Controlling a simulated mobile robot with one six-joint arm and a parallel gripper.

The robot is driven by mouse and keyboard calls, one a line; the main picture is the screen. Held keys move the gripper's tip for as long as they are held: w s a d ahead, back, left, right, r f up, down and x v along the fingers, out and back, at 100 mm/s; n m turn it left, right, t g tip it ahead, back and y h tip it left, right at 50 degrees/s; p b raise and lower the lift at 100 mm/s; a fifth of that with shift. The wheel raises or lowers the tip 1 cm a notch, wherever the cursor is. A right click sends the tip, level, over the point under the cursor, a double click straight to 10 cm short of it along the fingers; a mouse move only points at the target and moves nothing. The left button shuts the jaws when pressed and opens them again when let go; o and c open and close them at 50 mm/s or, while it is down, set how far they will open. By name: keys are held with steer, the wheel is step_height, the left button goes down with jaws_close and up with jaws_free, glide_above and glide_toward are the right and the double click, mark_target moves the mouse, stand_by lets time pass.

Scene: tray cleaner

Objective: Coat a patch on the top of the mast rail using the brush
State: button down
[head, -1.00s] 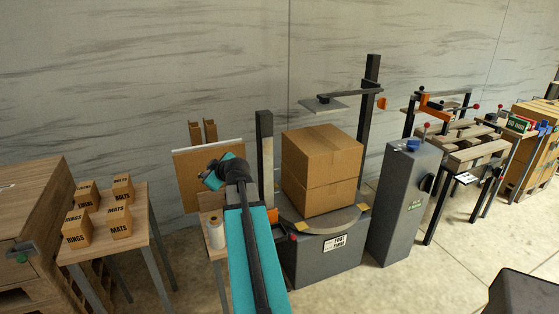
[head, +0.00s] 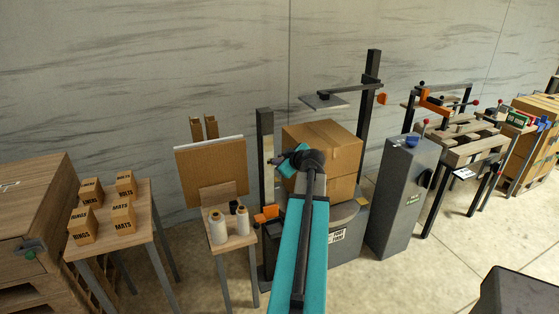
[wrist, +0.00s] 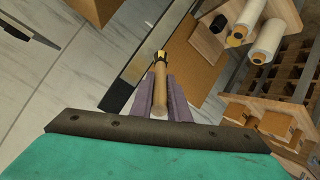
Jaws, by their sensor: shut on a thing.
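My gripper (wrist: 160,103) is shut on the wooden handle of the brush (wrist: 160,84) in the wrist view. The brush's dark ferrule end points away from me. In the head view my gripper (head: 279,161) is beside a short dark upright post with a pale strip on its face, which I take as the mast rail (head: 265,124). In the wrist view a dark rail (wrist: 122,92) runs diagonally behind the brush. I cannot tell whether the bristles touch it. A taller dark mast (head: 369,100) with an arm stands behind the boxes.
Stacked cartons (head: 322,145) stand on a turntable right of the post, partly behind my arm. A small stand (head: 230,243) holds white rolls in front of a brown board (head: 212,170). A grey cabinet (head: 400,205) stands right. A table (head: 140,215) with small boxes is left.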

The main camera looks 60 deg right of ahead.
steer(key=shift+w, duration=0.1)
stand_by(0.3)
steer(key=shift+w+d+r+p, duration=0.1)
steer(key=shift+w+d+p, duration=0.65)
steer(key=shift+w, duration=0.25)
steer(key=shift+w+d+p, duration=0.6)
steer(key=shift+w+d, duration=0.2)
steer(key=shift+w, duration=0.15)
steer(key=shift+w+d, duration=0.25)
steer(key=shift+w, duration=0.15)
steer(key=shift+w+d, duration=0.35)
steer(key=shift+w, duration=0.15)
steer(key=shift+s+d, duration=0.1)
steer(key=shift+s+d+b, duration=1.2)
steer(key=shift+d+b, duration=0.25)
steer(key=shift+b, duration=0.4)
